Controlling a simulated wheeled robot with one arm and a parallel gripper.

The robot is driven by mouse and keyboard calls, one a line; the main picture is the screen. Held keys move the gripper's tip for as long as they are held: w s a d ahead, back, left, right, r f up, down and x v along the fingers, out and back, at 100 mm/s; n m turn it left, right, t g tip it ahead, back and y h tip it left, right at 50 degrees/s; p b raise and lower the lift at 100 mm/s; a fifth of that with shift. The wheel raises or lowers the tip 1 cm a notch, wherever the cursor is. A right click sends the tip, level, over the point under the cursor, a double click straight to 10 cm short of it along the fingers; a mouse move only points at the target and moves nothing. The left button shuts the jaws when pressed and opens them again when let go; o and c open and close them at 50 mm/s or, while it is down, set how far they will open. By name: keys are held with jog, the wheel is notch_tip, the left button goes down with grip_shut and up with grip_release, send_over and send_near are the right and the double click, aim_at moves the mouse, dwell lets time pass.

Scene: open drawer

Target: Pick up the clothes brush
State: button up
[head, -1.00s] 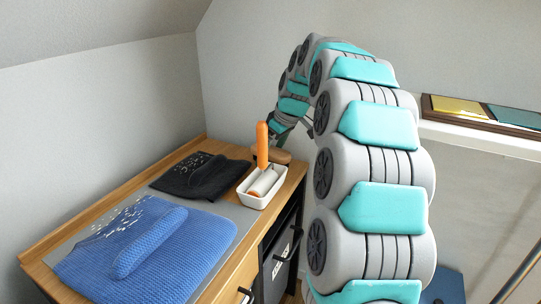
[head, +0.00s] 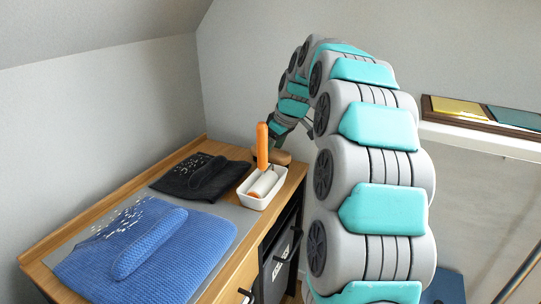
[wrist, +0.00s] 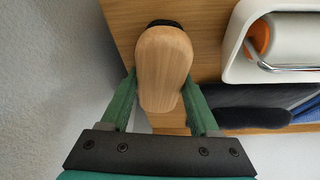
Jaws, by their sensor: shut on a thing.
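The clothes brush (wrist: 164,68) has a pale wooden body, with a dark part showing at its top end in the wrist view. In the head view its wooden top (head: 283,157) shows at the far right corner of the wooden cabinet top, partly hidden by the lint roller's handle. My gripper (wrist: 160,80) has its two green fingers on either side of the brush and is shut on it. In the head view my gripper (head: 274,143) is partly hidden behind the orange handle. The brush appears to be at the cabinet top; I cannot tell whether it is touching.
A white tray (head: 251,201) holding a lint roller with an upright orange handle (head: 262,146) stands close to the brush. A folded dark cloth (head: 190,180) and a blue knitted garment (head: 190,250) lie on the cabinet top (head: 60,238). A wall stands behind.

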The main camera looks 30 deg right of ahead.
jog(key=shift+r+p, duration=0.35)
jog(key=shift+r, duration=0.1)
notch_tip(320, 180, up, 10)
jog(key=shift+f, duration=0.15)
